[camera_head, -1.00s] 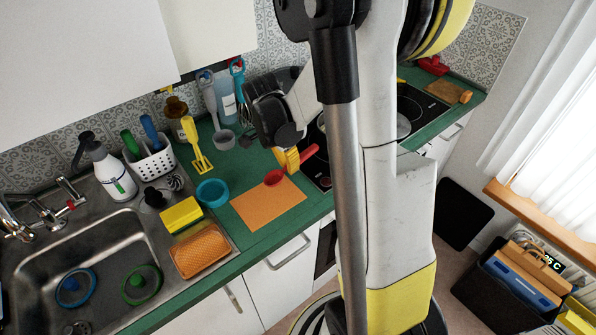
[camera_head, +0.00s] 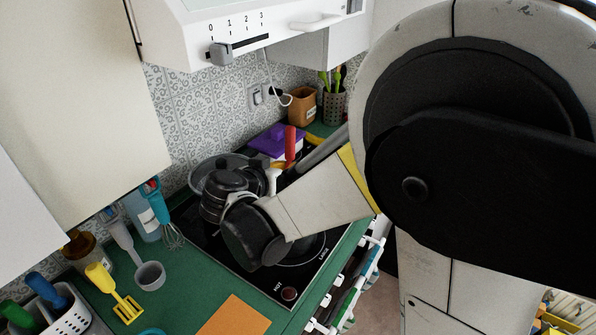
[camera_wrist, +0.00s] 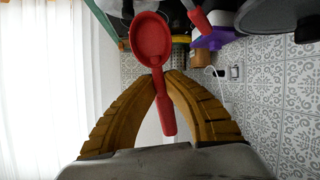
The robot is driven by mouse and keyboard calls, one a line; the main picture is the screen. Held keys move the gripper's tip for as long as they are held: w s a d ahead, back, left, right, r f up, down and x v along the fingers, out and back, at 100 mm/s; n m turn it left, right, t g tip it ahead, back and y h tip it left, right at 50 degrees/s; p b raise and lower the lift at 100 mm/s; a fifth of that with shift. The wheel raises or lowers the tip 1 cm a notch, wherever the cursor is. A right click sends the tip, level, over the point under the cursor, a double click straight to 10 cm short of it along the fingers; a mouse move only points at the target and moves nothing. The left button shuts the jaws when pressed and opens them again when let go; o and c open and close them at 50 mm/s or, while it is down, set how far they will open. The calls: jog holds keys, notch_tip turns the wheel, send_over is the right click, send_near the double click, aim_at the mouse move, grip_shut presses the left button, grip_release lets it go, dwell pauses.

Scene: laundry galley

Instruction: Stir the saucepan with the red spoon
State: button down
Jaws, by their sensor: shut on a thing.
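The red spoon (camera_wrist: 150,38) shows in the wrist view, with its round bowl beyond my fingertips and its handle running back between my yellow fingers. My gripper (camera_wrist: 163,82) is shut on that handle. In the head view my wrist and forearm lie over the hob and mostly hide the gripper. A red upright piece (camera_head: 290,143) shows beyond them; I cannot tell whether it is the spoon. I cannot tell which is the saucepan.
The black hob (camera_head: 215,245) is set in a green counter (camera_head: 185,290). A purple object (camera_head: 270,138) and a utensil holder (camera_head: 334,108) stand behind it. A whisk (camera_head: 172,235), a grey ladle (camera_head: 150,275) and a yellow masher (camera_head: 115,295) line the left. The hood (camera_head: 270,25) hangs above.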

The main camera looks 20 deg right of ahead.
jog(key=shift+a+f+b, duration=0.1)
jog(key=shift+f+b, duration=0.2)
jog(key=shift+f, duration=0.2)
notch_tip(320, 180, down, 12)
jog(key=b, duration=1)
jog(key=shift+f, duration=0.1)
jog(key=shift+s, duration=0.1)
